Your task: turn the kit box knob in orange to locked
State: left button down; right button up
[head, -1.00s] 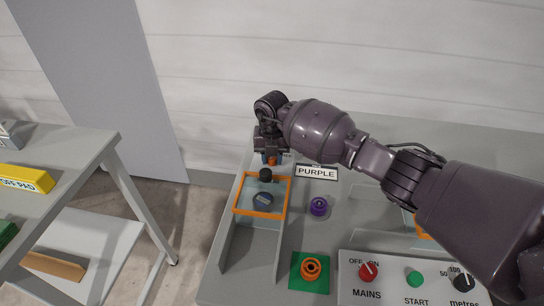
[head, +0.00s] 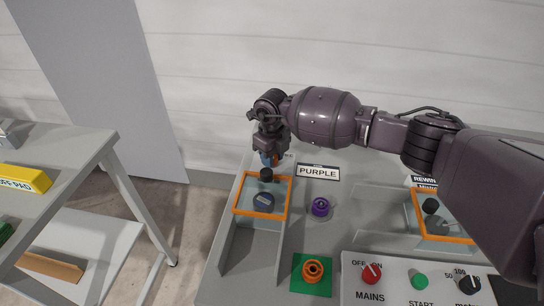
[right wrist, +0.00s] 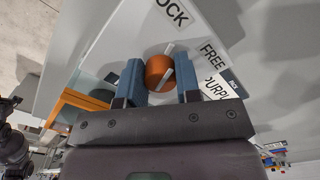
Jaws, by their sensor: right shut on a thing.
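An orange knob (right wrist: 158,73) with a white pointer mark sits between the two blue fingers of my right gripper (right wrist: 160,80) in the right wrist view. The gripper is shut on it. A partly cropped label ending in "OCK" (right wrist: 172,12) and a "FREE" label (right wrist: 212,52) are beside it. I cannot tell exactly which label the pointer meets. In the head view my right gripper (head: 271,158) reaches down at the back left of the grey bench, behind an orange-framed box (head: 238,198), and mostly hides the knob. My left gripper is out of view.
On the bench (head: 305,230) are a "PURPLE" sign (head: 318,172), a purple knob (head: 320,206), an orange ring piece (head: 313,271) on a green square and a control panel (head: 390,296). Another orange-framed box (head: 436,238) is at the right. A side table (head: 70,150) stands left.

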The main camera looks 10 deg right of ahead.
jog(key=shift+n, duration=0.8)
jog(key=o, duration=0.9)
jog(key=shift+o, duration=0.2)
notch_tip(320, 180, up, 11)
jog(key=p, duration=0.1)
jog(key=shift+f, duration=0.1)
